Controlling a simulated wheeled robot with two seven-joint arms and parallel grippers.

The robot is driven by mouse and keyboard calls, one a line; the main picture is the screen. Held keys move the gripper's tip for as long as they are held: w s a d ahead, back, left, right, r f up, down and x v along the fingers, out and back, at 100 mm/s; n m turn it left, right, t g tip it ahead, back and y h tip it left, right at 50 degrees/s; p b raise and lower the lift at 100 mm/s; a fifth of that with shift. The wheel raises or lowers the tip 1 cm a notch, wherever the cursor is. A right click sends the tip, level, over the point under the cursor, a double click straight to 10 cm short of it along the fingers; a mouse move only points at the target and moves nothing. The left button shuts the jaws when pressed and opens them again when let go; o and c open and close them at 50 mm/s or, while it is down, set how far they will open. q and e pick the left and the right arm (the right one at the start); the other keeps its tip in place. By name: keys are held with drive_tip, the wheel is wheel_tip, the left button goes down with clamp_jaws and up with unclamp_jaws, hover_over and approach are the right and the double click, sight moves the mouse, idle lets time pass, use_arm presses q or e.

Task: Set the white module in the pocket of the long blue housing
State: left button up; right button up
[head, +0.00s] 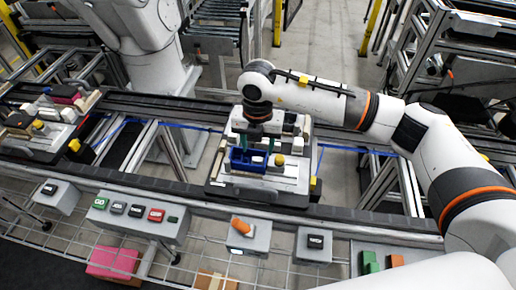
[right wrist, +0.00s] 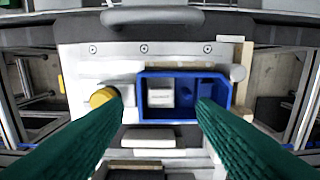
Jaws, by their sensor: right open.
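The long blue housing (right wrist: 184,118) lies on the pallet fixture under my right gripper. It also shows in the head view (head: 238,166). The white module (right wrist: 160,97), a small pale block, sits inside the housing's left part in the right wrist view. In the head view only a small white patch of it (head: 257,159) shows. My right gripper (right wrist: 162,98) is open, with its green fingers apart. One fingertip is left of the housing beside a yellow knob; the other overlaps the housing's right part. Nothing is between the fingers' tips that they visibly touch. My left gripper is not in view.
The pallet (head: 222,190) sits on a conveyor with grey and white blocks around the housing. The yellow knob (right wrist: 103,97) stands close at the left. Another loaded pallet (head: 40,150) is at the far left. Button boxes (head: 135,215) line the front rail.

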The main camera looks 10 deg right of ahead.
sight(258, 159)
wheel_tip(258, 159, up, 10)
drive_tip(key=b, duration=0.2)
idle(0.4)
